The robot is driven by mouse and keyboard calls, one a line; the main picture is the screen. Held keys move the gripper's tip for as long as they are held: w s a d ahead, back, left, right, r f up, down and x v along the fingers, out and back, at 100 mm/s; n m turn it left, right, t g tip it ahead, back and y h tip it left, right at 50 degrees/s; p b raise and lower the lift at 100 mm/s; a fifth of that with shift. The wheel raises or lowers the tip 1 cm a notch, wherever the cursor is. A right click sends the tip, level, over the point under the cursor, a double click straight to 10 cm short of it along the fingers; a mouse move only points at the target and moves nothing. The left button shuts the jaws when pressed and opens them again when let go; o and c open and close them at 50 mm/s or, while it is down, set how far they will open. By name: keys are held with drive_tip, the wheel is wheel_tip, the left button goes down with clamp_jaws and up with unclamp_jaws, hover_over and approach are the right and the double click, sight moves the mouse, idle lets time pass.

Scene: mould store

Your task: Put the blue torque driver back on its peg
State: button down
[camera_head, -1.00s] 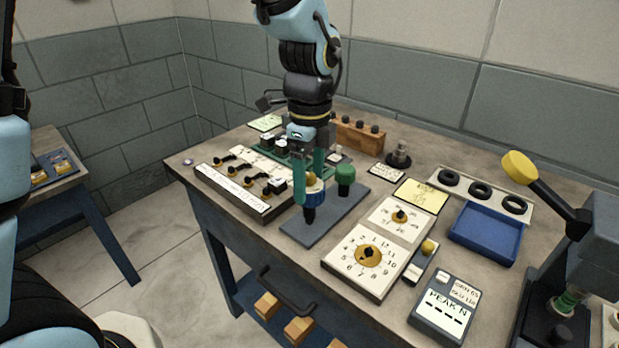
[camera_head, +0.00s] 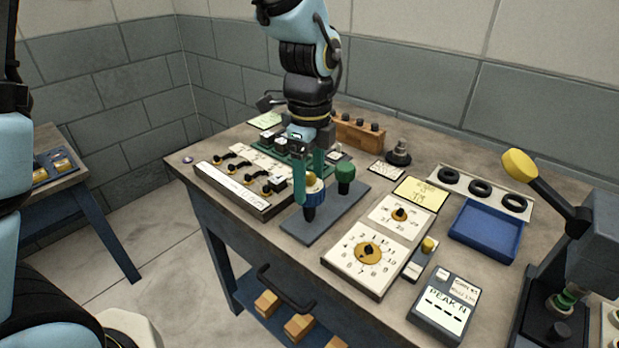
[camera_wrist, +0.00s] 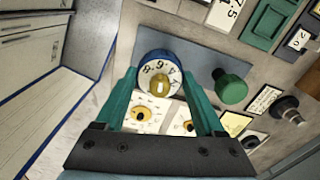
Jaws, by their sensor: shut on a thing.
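The blue torque driver (camera_head: 314,198) has a blue collar, a pale numbered dial and a yellow knob on top. My gripper (camera_head: 311,181) is shut on it, with one green finger on each side. The driver is upright over the grey plate (camera_head: 328,222) on the bench, and its dark lower end points down at the plate. I cannot tell whether it touches the plate or a peg; the peg itself is hidden. In the wrist view the driver (camera_wrist: 150,59) sits between the fingertips. A green-capped driver (camera_head: 345,171) stands upright close to the right on the same plate.
A white panel with dials (camera_head: 349,275) lies to the right, beside a meter (camera_head: 441,307). A panel with black levers (camera_head: 236,196) is to the left. A wooden block (camera_head: 357,133) stands behind. A blue tray (camera_head: 486,232) and a lever press (camera_head: 590,255) are further right.

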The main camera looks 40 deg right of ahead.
drive_tip(key=shift+f+b, duration=0.4)
drive_tip(key=shift+f, duration=0.35)
unclamp_jaws()
idle(0.4)
drive_tip(key=shift+r, duration=0.1)
drive_tip(key=shift+r+p, duration=3.45)
drive_tip(key=shift+r, duration=0.25)
